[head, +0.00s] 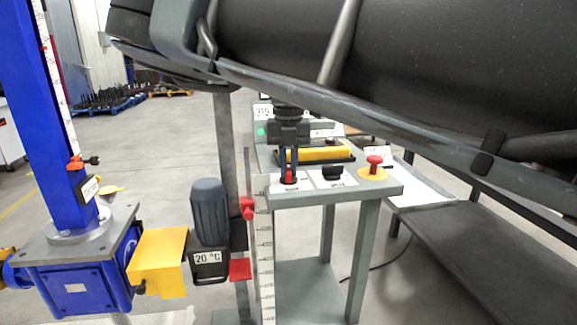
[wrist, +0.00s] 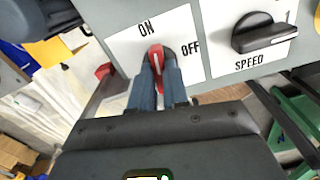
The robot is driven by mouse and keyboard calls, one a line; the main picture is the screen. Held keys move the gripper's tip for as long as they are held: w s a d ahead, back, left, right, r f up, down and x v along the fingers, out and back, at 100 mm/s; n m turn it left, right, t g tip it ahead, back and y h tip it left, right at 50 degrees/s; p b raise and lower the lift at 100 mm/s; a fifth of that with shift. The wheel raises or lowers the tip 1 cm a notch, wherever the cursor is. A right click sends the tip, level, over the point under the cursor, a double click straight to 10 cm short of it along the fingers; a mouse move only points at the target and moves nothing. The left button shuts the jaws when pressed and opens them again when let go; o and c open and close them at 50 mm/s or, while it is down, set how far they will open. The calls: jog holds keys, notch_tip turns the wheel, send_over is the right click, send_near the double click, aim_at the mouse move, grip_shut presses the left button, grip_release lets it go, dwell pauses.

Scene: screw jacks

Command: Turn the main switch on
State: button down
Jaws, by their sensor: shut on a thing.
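The main switch is a red knob on a white plate marked ON and OFF. In the wrist view the knob (wrist: 156,57) sits at the tips of my gripper (wrist: 160,72), whose two blue-grey fingers are shut on its sides. A white line shows on the knob; its exact setting is hard to tell. In the head view my gripper (head: 288,178) points down onto the red knob (head: 289,176) on the grey control stand (head: 340,192). The fingers partly hide the knob there.
A black SPEED knob (wrist: 265,35) sits beside the switch plate. A red mushroom button (head: 375,162) on a yellow base is at the stand's right. A blue screw jack (head: 75,270) with a motor (head: 209,212) stands left. My arm covers the head view's upper right.

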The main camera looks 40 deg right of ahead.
aim_at(289, 169)
jog(key=shift+n, duration=1)
jog(key=c, duration=1.1)
grip_release()
jog(key=shift+r+b, duration=0.3)
jog(key=shift+r, duration=3.6)
